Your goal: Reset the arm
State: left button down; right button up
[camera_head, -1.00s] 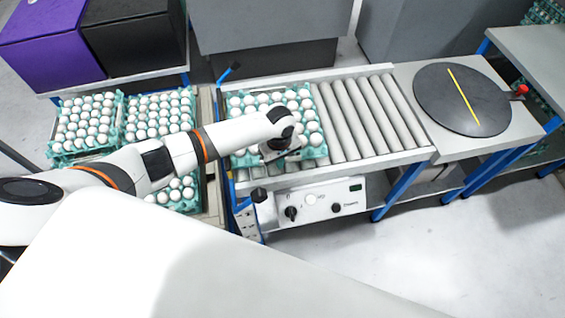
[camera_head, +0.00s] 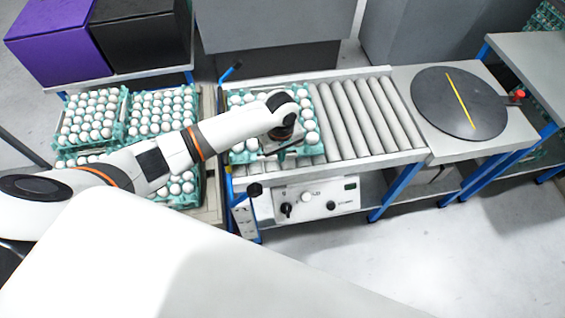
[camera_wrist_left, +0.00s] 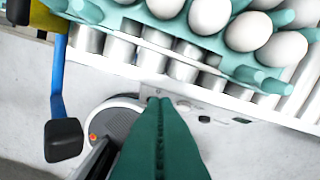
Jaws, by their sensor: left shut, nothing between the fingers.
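My left arm comes in from the left in the head view, and its wrist is over the teal egg tray (camera_head: 236,155) at the left end of the roller conveyor. My left gripper (camera_head: 283,152) is small there, above the front part of that tray. In the left wrist view the green fingers of the left gripper (camera_wrist_left: 159,101) are pressed together, with nothing between them. The tray (camera_wrist_left: 240,62) with white eggs is at the top of that view, apart from the fingertips. My right gripper is not in view.
More egg trays (camera_head: 160,110) stand left of the conveyor. Bare rollers (camera_head: 365,120) lie to the right, then a black turntable (camera_head: 458,103) with a yellow line. A control box (camera_head: 317,199) is on the conveyor's front. A black-ended blue lever (camera_wrist_left: 63,140) shows in the wrist view.

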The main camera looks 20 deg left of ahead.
pick_arm(q)
jog(key=s+d+r+m+t+h, duration=0.2)
jog(key=s+d+m, duration=0.6)
jog(key=s, duration=0.4)
jog(key=s+a+r+m+t+y, duration=0.2)
jog(key=s+a+r+m, duration=0.25)
jog(key=s+a, duration=0.55)
jog(key=s+d+f+g+b, duration=0.1)
jog(key=s+f, duration=0.1)
jog(key=f, duration=1.3)
jog(key=s+d+f+g+b, duration=0.1)
jog(key=s+f, duration=0.1)
jog(key=f, duration=1.2)
jog(key=s+a+f+g+b, duration=0.1)
jog(key=s+a+f, duration=0.2)
jog(key=s+f, duration=1.2)
jog(key=shift+s+f, duration=0.2)
jog(key=shift+f, duration=0.1)
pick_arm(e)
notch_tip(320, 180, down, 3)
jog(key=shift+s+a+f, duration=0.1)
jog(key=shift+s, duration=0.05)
